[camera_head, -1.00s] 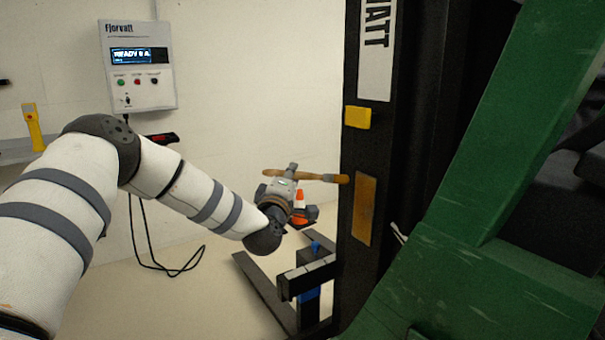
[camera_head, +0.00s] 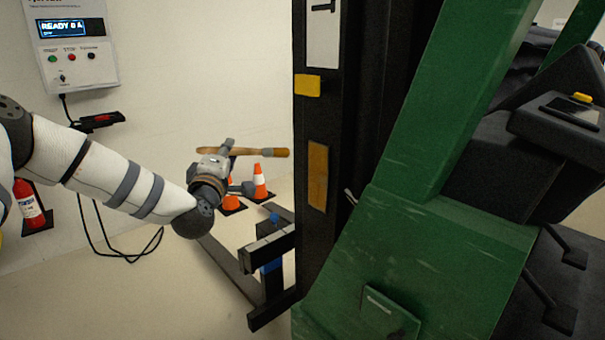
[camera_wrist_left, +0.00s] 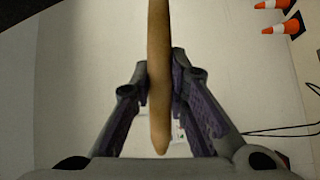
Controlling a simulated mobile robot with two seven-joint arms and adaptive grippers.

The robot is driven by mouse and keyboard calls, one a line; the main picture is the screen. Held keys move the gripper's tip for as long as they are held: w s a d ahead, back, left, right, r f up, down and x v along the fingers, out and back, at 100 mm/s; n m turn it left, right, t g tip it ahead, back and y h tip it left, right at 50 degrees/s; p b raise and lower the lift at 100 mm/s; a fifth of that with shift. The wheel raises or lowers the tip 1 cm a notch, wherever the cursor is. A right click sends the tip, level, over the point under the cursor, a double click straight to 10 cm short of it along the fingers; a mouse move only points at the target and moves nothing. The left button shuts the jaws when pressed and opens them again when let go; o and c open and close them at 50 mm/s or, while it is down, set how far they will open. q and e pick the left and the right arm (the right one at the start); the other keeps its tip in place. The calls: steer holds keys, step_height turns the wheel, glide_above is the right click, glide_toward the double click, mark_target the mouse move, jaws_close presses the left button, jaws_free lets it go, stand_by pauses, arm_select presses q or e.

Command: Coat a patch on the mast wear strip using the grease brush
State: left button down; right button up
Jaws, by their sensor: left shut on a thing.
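The grease brush (camera_head: 262,152) has a brown wooden handle and lies roughly level, its darker right end pointing at the black mast (camera_head: 312,232). My left gripper (camera_head: 228,149) is shut on its handle. In the left wrist view the handle (camera_wrist_left: 159,60) runs between the two fingers of my left gripper (camera_wrist_left: 159,82); the bristle end is outside that view. The mast wear strip (camera_head: 318,176) is a tan upright strip on the mast's face. The brush's right end is left of the strip and higher than its middle, with a gap between them. My right gripper is not in view.
A green truck frame (camera_head: 440,250) fills the right side. A yellow block (camera_head: 307,85) sits on the mast above the strip. Forks (camera_head: 268,245) extend low at the mast's foot. Orange cones (camera_head: 260,184), a fire extinguisher (camera_head: 28,204) and a wall charger (camera_head: 75,40) stand behind.

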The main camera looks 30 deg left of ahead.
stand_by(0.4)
arm_select(q)
step_height(320, 180, down, 18)
steer(key=d+n+y+b, duration=0.2)
steer(key=d+n+b, duration=0.15)
steer(key=b, duration=0.65)
steer(key=w+d+r+n+b, duration=0.1)
steer(key=w+d+b, duration=0.1)
steer(key=w, duration=0.3)
steer(key=shift+w+r+t+b, duration=0.25)
steer(key=shift+w+t+b, duration=0.05)
steer(key=shift+w+b, duration=0.05)
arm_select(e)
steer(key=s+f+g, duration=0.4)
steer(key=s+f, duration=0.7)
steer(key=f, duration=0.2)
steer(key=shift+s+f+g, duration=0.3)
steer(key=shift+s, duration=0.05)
arm_select(q)
steer(key=shift+a, duration=0.1)
steer(key=shift+w+d+b, duration=0.35)
steer(key=shift+w, duration=0.4)
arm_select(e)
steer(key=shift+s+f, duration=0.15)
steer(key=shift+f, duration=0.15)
